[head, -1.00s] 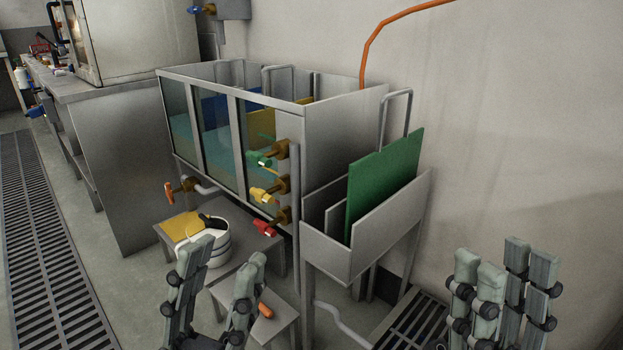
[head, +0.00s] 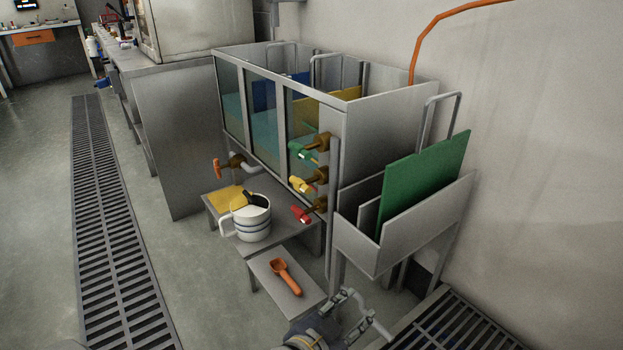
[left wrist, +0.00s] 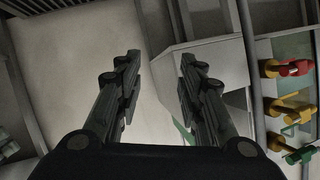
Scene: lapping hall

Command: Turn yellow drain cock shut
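The yellow drain cock (head: 302,184) is on a brass fitting on the tank's near end, between the green cock (head: 308,152) above and the red cock (head: 303,213) below. It also shows at the right of the left wrist view (left wrist: 297,117). I cannot tell whether it is open or shut. My left gripper (head: 365,308) is at the bottom of the head view, below and right of the cocks and apart from them. In the left wrist view its two fingers (left wrist: 157,75) are spread with nothing between them. A greenish fragment at that view's left edge may be my right gripper.
A white jug (head: 252,222) stands on a low stand below the cocks. An orange scoop (head: 286,278) lies on a lower stool. A grey rack with a green plate (head: 425,182) stands right of the tank. A floor grating (head: 110,220) runs along the left.

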